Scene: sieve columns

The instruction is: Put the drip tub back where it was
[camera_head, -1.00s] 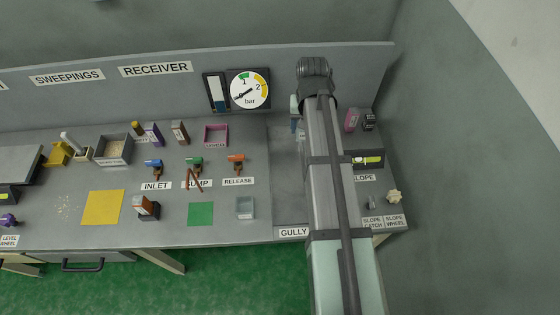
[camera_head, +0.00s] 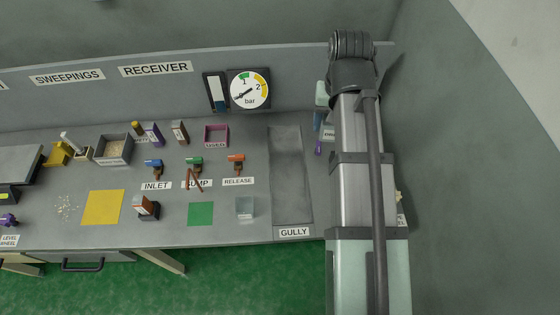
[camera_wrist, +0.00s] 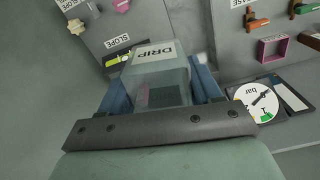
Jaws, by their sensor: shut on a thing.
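A pale see-through tub (camera_wrist: 160,85) sits between the two blue fingers of my gripper (camera_wrist: 162,78) in the wrist view. The gripper is shut on it. A white DRIP label (camera_wrist: 154,53) shows at the tub's far end; I cannot tell whether it is on the tub or on the bench. In the head view my gripper (camera_head: 318,120) is over the bench's right part, near the back wall, mostly behind my arm. The tub is not clear there, and its height above the bench cannot be told.
The bare GULLY strip (camera_head: 291,185) lies left of my arm. Another clear tub (camera_head: 245,208) stands left of it, near the front edge.

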